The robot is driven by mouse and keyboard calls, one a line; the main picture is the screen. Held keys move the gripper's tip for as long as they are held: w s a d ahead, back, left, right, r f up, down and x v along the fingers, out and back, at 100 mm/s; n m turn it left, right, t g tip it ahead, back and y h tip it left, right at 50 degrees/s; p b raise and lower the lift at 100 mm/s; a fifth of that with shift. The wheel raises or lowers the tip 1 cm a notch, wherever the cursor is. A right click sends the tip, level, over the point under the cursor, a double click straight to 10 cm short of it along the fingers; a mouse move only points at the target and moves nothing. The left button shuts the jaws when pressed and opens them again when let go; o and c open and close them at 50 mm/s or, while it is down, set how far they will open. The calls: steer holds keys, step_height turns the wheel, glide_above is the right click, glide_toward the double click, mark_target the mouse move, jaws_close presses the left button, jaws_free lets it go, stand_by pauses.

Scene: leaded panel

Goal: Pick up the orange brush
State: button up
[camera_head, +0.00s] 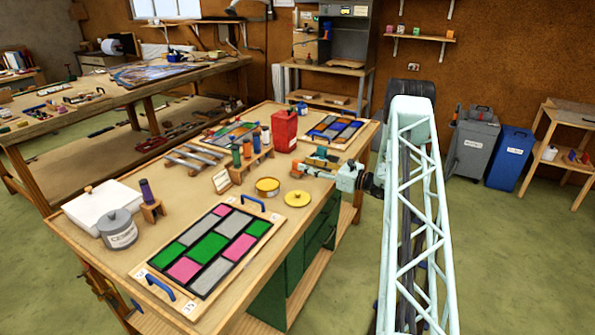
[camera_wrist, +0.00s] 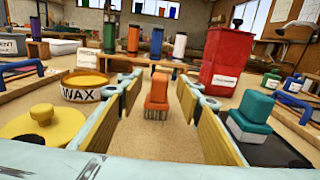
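The orange brush (camera_wrist: 157,94) stands upright on the bench in the wrist view, bristles down, between and slightly beyond my spread fingers. My gripper (camera_wrist: 161,88) is open and low over the bench, with a pad on each side of the brush and a visible gap to both. In the head view my gripper (camera_head: 312,170) reaches in from the right side of the bench, and I cannot clearly make out the orange brush there. A teal brush or block (camera_wrist: 250,112) stands just outside my right finger, on a dark surface.
A yellow wax tin (camera_wrist: 84,87) and its yellow lid (camera_wrist: 40,124) sit left of my gripper. A red canister (camera_wrist: 228,62) stands behind to the right. A wooden rack (camera_head: 252,165) of colored tubes stands behind the brush. The leaded panel (camera_head: 213,246) lies nearer the front.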

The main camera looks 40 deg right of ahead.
mark_target(298, 160)
steer(key=shift+w, duration=0.15)
steer(key=shift+b+x, duration=0.3)
steer(key=shift+x, duration=2.3)
steer(key=c, duration=0.9)
